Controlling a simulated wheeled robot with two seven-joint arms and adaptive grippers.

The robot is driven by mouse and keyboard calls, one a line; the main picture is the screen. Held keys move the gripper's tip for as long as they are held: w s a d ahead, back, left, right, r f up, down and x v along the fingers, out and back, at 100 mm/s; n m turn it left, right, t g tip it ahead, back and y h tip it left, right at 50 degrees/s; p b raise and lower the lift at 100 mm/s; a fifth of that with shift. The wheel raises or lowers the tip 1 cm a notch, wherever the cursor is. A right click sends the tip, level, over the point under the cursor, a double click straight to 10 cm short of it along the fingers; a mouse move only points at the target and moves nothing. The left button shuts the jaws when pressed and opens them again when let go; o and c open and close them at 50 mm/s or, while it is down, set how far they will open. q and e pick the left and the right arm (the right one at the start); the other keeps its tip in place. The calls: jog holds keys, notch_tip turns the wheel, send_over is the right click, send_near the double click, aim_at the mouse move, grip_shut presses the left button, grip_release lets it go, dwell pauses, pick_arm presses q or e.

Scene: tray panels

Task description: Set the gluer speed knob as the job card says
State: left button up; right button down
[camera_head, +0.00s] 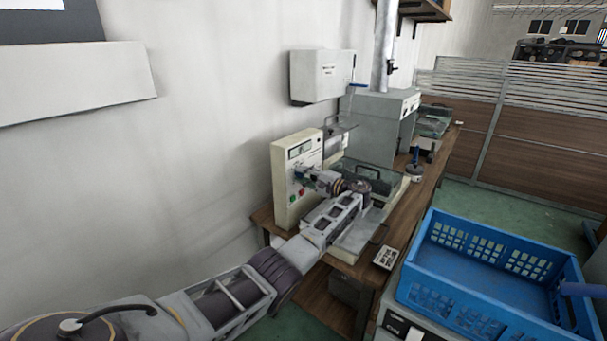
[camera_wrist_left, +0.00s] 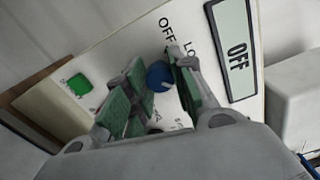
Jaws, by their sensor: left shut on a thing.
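The cream gluer panel (camera_head: 292,160) stands at the near end of the bench against the wall. In the left wrist view its display (camera_wrist_left: 236,50) reads OFF, and printed marks OFF and LO show beside the blue knob (camera_wrist_left: 158,75). My left gripper (camera_head: 308,178) reaches the panel's front. In the wrist view its green-padded fingers (camera_wrist_left: 160,84) are shut on the blue knob, covering part of the dial and its other marks. A small printed card (camera_head: 386,257) lies on the bench's front edge, too small to read. My right gripper is not in view.
A grey machine (camera_head: 378,125) stands behind. A blue crate (camera_head: 490,240) is at the right. A wall box (camera_head: 320,75) hangs above the panel.

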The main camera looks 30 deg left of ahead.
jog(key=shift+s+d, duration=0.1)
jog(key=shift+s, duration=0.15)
pick_arm(q)
jog(key=o, duration=1.1)
jog(key=shift+c, duration=0.2)
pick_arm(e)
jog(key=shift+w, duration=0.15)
pick_arm(q)
jog(key=shift+d, duration=0.15)
jog(key=d, duration=1.1)
jog(key=shift+s+d, duration=0.4)
jog(key=shift+s, duration=0.05)
jog(key=shift+s+f, duration=0.1)
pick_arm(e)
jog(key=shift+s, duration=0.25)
